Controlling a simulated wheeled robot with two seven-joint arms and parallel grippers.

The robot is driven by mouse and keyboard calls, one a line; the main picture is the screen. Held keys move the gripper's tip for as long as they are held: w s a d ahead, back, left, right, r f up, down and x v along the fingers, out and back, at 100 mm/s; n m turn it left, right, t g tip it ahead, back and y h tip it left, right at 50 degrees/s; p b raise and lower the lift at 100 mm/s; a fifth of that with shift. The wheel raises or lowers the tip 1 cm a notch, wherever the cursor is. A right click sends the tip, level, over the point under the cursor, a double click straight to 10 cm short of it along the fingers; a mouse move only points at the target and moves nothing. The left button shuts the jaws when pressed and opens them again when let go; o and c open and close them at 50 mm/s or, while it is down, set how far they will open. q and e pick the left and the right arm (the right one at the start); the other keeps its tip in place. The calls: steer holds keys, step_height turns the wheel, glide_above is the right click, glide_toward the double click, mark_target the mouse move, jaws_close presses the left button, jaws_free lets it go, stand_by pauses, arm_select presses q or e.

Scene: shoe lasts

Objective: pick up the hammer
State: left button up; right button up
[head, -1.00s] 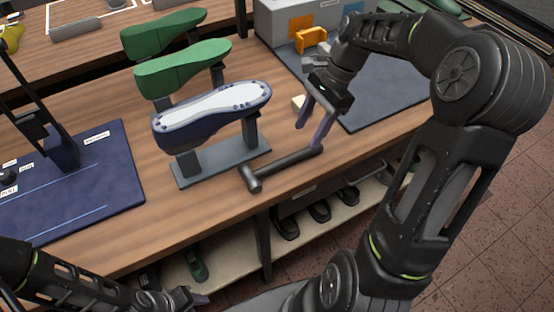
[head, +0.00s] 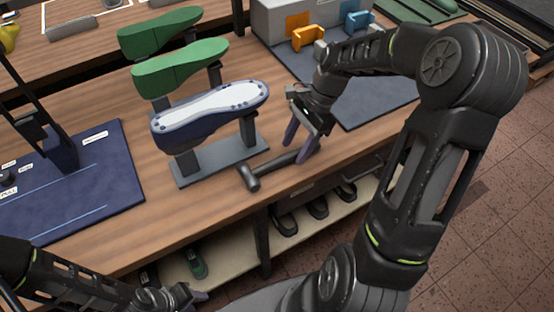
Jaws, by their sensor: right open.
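The dark grey hammer (head: 270,168) lies on the wooden bench near its front edge, head to the left and handle pointing right and away. My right gripper (head: 295,149) is open, with its purple-grey fingers pointing down at the handle's right part. One finger shows on the far side of the handle and the other near its right end, which they partly hide. I cannot tell whether they touch it. My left gripper (head: 197,297) is low at the bottom edge, in front of the bench and away from the hammer; its jaws are too unclear to judge.
A blue-and-white shoe last (head: 212,106) stands on a grey stand (head: 222,163) just behind the hammer. Green lasts (head: 180,68) stand behind it. A dark blue mat (head: 85,180) lies at left, a dark mat (head: 372,112) at right. Shoes sit on the shelf below.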

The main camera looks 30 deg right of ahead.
steer(key=shift+a+f, duration=0.25)
steer(key=shift+f, duration=0.3)
steer(key=shift+f, duration=0.25)
stand_by(0.5)
steer(key=shift+c, duration=0.3)
jaws_close()
stand_by(0.3)
